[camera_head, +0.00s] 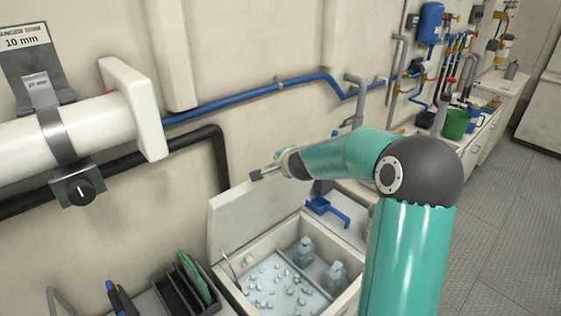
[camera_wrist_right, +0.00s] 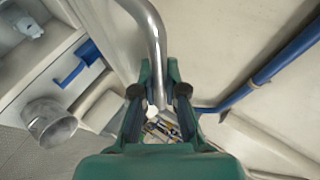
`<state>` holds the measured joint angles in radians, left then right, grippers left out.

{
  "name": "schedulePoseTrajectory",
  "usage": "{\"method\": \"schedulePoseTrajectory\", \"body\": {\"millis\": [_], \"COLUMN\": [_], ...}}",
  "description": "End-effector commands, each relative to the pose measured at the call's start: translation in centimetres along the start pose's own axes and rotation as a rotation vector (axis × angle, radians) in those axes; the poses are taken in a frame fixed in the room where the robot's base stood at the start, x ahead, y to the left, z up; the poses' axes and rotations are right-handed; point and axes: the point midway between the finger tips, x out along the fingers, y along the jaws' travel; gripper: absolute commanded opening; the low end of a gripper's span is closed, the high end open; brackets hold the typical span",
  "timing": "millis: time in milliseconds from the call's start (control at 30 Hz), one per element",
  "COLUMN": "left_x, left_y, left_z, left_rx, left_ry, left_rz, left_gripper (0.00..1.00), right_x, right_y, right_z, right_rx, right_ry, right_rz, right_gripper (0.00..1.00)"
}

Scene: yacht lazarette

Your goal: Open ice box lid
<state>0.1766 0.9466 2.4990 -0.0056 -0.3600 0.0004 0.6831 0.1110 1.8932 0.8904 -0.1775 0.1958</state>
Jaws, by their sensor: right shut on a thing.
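The ice box (camera_head: 259,238) stands low against the wall in the head view. Its pale lid (camera_head: 242,214) is raised steeply, leaning toward the wall, and the inside shows. Loose ice (camera_head: 272,283) and clear bottles (camera_head: 304,252) lie in separate compartments. My right gripper (camera_head: 265,172) is by the lid's upper edge. In the right wrist view, a curved chrome bar (camera_wrist_right: 151,40), apparently the lid's handle, runs between the fingers, and the gripper (camera_wrist_right: 158,92) is shut on it. The exact contact is partly hidden. My left gripper is not in view.
A blue pipe (camera_head: 250,93) and a black hose (camera_head: 190,143) run along the wall behind the lid. A black rack (camera_head: 178,294) stands left of the box. A blue bracket (camera_head: 327,210) is behind it. Open floor (camera_head: 515,205) lies at the right.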

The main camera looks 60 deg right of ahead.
Motion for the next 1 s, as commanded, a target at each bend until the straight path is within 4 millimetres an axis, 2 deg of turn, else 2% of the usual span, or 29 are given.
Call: {"method": "schedulePoseTrajectory", "body": {"millis": [33, 167, 733, 867, 1000], "left_x": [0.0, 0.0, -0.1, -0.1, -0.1], "left_y": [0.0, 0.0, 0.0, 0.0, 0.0], "left_z": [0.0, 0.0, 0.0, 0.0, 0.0], "left_rx": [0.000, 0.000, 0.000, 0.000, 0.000], "left_ry": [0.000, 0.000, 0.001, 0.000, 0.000], "left_rz": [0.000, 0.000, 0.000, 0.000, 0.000], "left_gripper": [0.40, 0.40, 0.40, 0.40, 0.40], "right_x": [0.0, 0.0, -0.2, -1.4, -3.9], "right_y": [-0.2, -0.2, -0.1, -0.2, -0.2], "right_z": [-0.5, -0.3, 0.2, 0.1, 0.1], "right_rx": [0.003, 0.001, -0.003, -0.002, 0.000], "right_ry": [0.014, 0.010, 0.000, 0.001, 0.003], "right_rz": [-0.005, -0.004, -0.001, -0.003, -0.006], "right_gripper": [0.16, 0.37, 0.37, 0.37, 0.37]}}
